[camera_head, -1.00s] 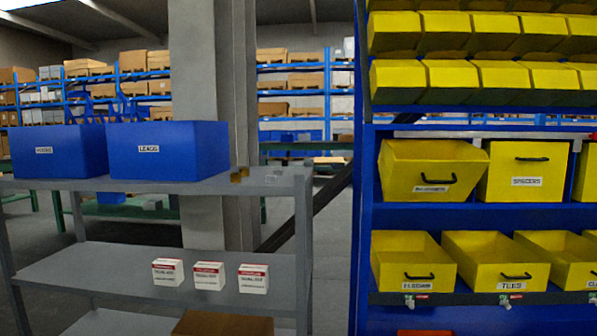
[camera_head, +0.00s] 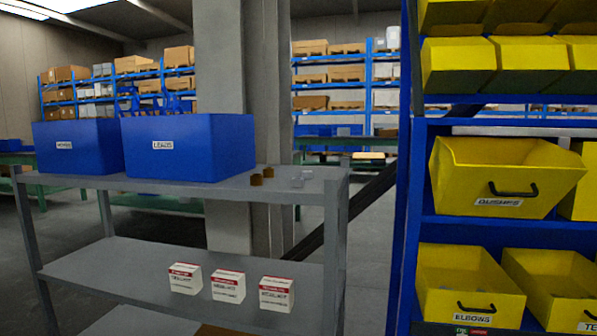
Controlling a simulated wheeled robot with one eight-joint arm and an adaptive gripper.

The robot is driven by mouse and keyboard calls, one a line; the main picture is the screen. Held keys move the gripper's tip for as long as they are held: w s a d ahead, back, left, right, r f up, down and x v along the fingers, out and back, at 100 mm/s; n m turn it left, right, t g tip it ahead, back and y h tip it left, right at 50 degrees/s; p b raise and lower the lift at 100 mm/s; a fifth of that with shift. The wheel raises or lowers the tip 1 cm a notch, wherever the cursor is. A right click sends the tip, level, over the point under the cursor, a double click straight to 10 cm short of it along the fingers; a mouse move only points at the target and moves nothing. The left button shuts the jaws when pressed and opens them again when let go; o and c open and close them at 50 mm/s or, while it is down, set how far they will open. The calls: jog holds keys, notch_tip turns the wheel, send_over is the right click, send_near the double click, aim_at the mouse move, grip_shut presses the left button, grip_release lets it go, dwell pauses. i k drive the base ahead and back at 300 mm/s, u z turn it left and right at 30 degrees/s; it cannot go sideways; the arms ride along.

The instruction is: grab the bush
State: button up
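A yellow bin (camera_head: 505,175) on the right rack has a label that seems to read "BUSHES". It sits tilted forward, with its front sticking out past the shelf, and I cannot see what is in it. Two small brown pieces (camera_head: 256,180) lie on the top of the grey shelf unit (camera_head: 200,188), right of the blue boxes. Two small clear or grey pieces (camera_head: 297,180) lie just right of them. I cannot tell which of these small pieces, if any, is a bush. My gripper is not in view.
Blue boxes (camera_head: 188,148) stand on the grey shelf's top, one labelled "LEADS". Three white-and-red cartons (camera_head: 228,287) stand on its middle shelf. Below the tilted bin is a yellow "ELBOWS" bin (camera_head: 466,285). A concrete pillar (camera_head: 232,75) rises behind. Open floor shows between shelf and rack.

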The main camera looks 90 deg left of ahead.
aim_at(267, 173)
jog(key=k, duration=1.5)
jog(key=u, duration=2.55)
jog(key=i, duration=1)
jog(key=u, duration=0.05)
